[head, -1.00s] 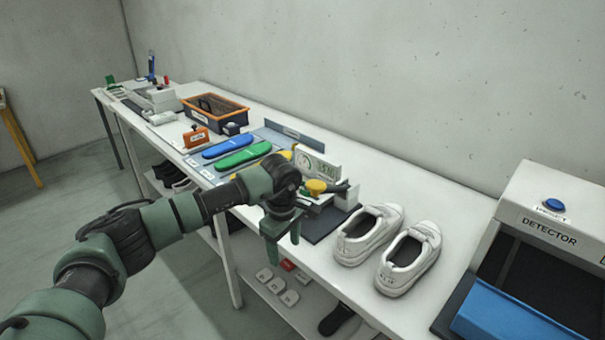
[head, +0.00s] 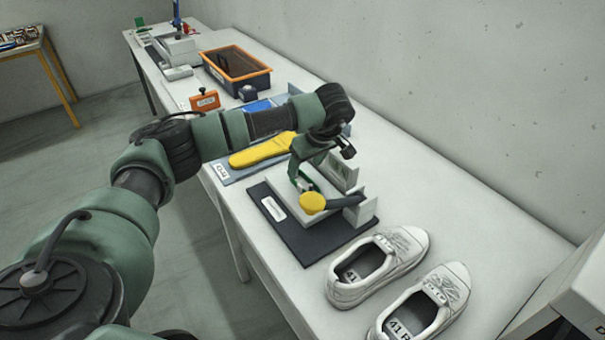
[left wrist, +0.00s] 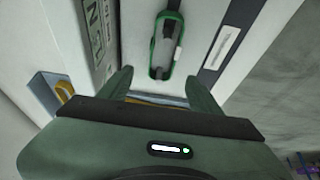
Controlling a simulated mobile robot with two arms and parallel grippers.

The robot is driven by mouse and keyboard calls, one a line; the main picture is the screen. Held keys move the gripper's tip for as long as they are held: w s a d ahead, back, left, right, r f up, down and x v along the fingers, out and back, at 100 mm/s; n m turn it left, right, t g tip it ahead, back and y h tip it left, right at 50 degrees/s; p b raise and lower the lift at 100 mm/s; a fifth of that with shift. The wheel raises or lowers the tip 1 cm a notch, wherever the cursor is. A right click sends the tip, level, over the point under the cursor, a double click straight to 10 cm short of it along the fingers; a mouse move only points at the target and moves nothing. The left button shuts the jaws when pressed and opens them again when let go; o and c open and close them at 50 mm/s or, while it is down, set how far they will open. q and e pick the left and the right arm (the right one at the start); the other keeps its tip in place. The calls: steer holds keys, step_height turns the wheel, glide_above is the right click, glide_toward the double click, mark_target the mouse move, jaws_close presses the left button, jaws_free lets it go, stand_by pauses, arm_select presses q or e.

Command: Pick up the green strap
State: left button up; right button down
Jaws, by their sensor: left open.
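The green strap (left wrist: 165,32) is a small green loop with a dark and pale middle in the left wrist view. It lies on a white surface, lined up between and just beyond the fingertips. My right gripper is not in view.
The fixture stands on a dark mat (head: 297,240). White shoes (head: 378,266) stand close in front of it. A yellow insole (head: 262,152), an orange-rimmed bin (head: 237,66) and an orange tag block (head: 205,101) lie beyond. The wall runs along the table's right side.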

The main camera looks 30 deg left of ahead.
mark_target(297, 180)
arm_select(q)
steer(key=shift+a+f+p, duration=0.25)
steer(key=shift+f+p, duration=0.05)
steer(key=shift+f, duration=0.05)
steer(key=p+x, duration=0.1)
steer(key=x, duration=0.3)
steer(key=shift+w+a+f+p, duration=0.1)
steer(key=shift+a+f+p, duration=0.1)
steer(key=shift+f+p, duration=0.15)
jaws_close()
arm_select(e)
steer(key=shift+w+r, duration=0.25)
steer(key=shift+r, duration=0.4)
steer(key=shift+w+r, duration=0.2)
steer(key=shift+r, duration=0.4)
